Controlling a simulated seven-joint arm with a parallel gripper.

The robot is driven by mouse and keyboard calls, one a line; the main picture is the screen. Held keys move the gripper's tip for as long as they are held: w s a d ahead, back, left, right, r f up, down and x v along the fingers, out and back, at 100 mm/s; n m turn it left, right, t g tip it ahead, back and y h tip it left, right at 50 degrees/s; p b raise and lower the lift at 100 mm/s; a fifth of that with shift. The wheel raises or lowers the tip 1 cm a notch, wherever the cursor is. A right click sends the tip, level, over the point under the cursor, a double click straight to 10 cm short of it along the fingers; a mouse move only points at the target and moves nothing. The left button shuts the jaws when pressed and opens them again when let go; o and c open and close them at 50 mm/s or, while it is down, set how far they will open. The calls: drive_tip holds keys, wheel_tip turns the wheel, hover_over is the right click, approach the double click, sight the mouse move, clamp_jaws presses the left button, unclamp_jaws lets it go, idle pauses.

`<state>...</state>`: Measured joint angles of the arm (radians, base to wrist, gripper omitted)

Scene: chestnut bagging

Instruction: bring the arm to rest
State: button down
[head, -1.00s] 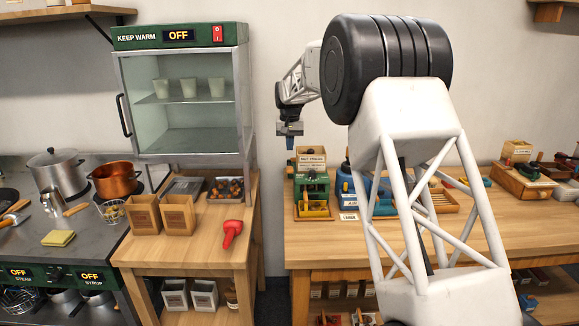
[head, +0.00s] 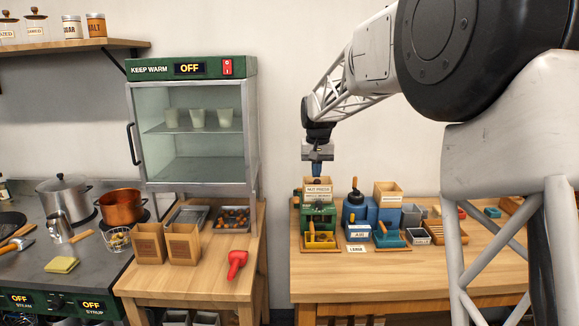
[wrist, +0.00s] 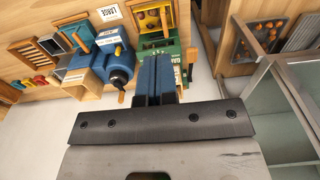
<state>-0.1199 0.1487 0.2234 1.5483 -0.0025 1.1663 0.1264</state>
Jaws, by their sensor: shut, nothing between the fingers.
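My gripper (head: 316,168) hangs pointing down just above the green nut press (head: 319,214) at the left end of the right-hand bench. Its blue fingers are closed together with nothing between them. In the wrist view the shut fingers (wrist: 157,78) are in front of the green press and hide part of it. A gap between the fingertips and the press top cannot be judged surely.
The blue machine (head: 372,208) stands right of the press. The warming cabinet (head: 190,120), reading OFF, stands left with its glass door and three cups inside. Two wooden boxes (head: 150,243), a chestnut tray (head: 232,219) and a red scoop (head: 237,262) lie on the left table.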

drive_tip(key=s+d+r+t, duration=0.1)
drive_tip(key=s+d, duration=0.3)
drive_tip(key=s, duration=1.1)
drive_tip(key=s+d+r, duration=0.1)
drive_tip(key=s+d, duration=0.2)
drive_tip(key=s, duration=1.1)
drive_tip(key=s+d+f, duration=0.1)
drive_tip(key=s+f, duration=0.2)
drive_tip(key=s, duration=0.5)
drive_tip(key=s+d+f, duration=0.1)
drive_tip(key=s+f, duration=0.2)
drive_tip(key=s, duration=0.5)
drive_tip(key=s+d+f+t, duration=0.1)
drive_tip(key=s+f, duration=0.2)
drive_tip(key=s, duration=0.5)
drive_tip(key=shift+d, duration=0.15)
